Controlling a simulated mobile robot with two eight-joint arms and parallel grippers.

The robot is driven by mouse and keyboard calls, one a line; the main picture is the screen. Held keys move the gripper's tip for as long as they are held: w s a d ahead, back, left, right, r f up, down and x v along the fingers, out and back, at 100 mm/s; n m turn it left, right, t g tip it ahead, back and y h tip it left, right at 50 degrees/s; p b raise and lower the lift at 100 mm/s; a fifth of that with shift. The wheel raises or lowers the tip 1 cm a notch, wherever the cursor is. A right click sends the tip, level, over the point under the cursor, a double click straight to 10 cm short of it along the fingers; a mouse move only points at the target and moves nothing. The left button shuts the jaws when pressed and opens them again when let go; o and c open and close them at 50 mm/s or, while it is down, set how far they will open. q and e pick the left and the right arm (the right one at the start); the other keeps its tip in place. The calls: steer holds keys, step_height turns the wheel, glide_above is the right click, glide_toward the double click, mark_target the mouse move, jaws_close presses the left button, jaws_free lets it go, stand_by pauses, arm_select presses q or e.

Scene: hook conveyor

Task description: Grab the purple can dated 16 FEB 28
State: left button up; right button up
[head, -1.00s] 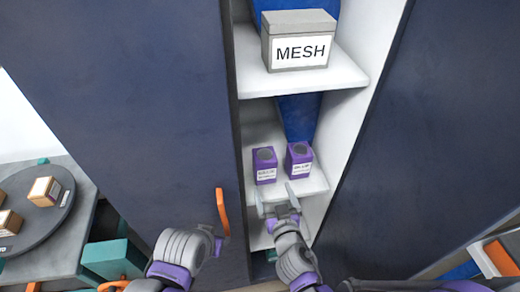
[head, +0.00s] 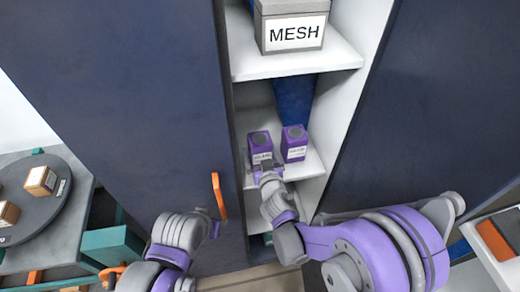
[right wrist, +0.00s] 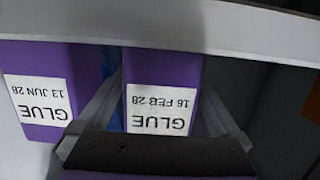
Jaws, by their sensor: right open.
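The purple can dated 16 FEB 28 (right wrist: 165,85) stands on a cupboard shelf, its white GLUE label upside down in the right wrist view. In the head view it is the left of two purple cans (head: 260,147). My right gripper (right wrist: 160,90) is open, with one finger on each side of this can; contact cannot be told. In the head view the right gripper (head: 268,168) hides the can's lower front. A second purple GLUE can (right wrist: 40,90), dated 13 JUN 28, stands beside it, outside the fingers. My left gripper (head: 214,228) is low by the door handle, its jaws unclear.
A grey MESH box (head: 292,28) sits on the shelf above. The shelf edge (right wrist: 250,30) crosses the right wrist view. A dark door with an orange handle (head: 218,195) is left of the opening. A turntable (head: 45,210) with small boxes is at far left.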

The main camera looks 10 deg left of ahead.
steer(key=shift+s, duration=0.1)
steer(key=shift+c, duration=0.7)
jaws_close()
